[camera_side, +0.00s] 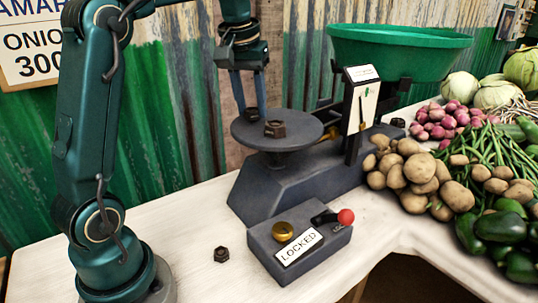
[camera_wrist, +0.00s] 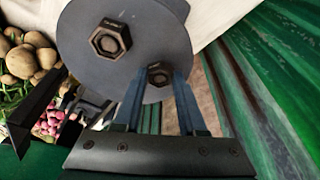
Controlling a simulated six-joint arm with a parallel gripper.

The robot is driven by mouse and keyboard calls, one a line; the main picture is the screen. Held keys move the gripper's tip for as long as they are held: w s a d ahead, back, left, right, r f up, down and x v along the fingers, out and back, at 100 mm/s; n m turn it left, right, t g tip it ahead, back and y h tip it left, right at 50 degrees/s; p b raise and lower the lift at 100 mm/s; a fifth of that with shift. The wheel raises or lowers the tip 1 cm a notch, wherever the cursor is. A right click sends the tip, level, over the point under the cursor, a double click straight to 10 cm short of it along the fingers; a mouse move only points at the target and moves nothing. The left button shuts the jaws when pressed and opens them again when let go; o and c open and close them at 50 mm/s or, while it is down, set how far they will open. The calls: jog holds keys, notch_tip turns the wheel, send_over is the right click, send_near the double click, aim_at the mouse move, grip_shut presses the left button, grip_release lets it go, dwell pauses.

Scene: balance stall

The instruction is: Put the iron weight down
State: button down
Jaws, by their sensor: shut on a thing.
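My gripper (camera_side: 251,110) reaches down over the back part of the round grey scale plate (camera_side: 250,139). In the wrist view its two blue fingers (camera_wrist: 160,78) are shut on a brown hexagonal iron weight (camera_wrist: 160,70). This held weight is at the plate's edge in that view; I cannot tell whether it touches the plate. It is hard to make out in the side view. A second, larger-looking hexagonal weight (camera_side: 275,129) sits on the plate, apart from the fingers, and also shows in the wrist view (camera_wrist: 110,40).
A small dark nut-like weight (camera_side: 221,254) lies on the white table. A grey box (camera_side: 300,250) labelled LOCKED, with a brass knob and red-ended lever, stands before the scale. The green pan (camera_side: 398,50) is behind right. Potatoes (camera_side: 410,178) and other vegetables crowd the right.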

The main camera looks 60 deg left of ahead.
jog(key=shift+f, duration=0.4)
jog(key=shift+f, duration=0.15)
jog(key=shift+c, duration=2.4)
grip_release()
jog(key=v, duration=0.7)
jog(key=s+d+f+m+t, duration=0.2)
jog(key=s+d+m, duration=0.25)
jog(key=d, duration=0.35)
jog(key=s+d+f+m+t+h, duration=0.1)
jog(key=s+d+f+m, duration=0.1)
jog(key=s+d+f, duration=0.3)
jog(key=s+f, duration=0.4)
jog(key=f, duration=0.1)
jog(key=shift+f+m+h, duration=0.35)
jog(key=shift+h, duration=0.05)
jog(key=shift+s, duration=0.1)
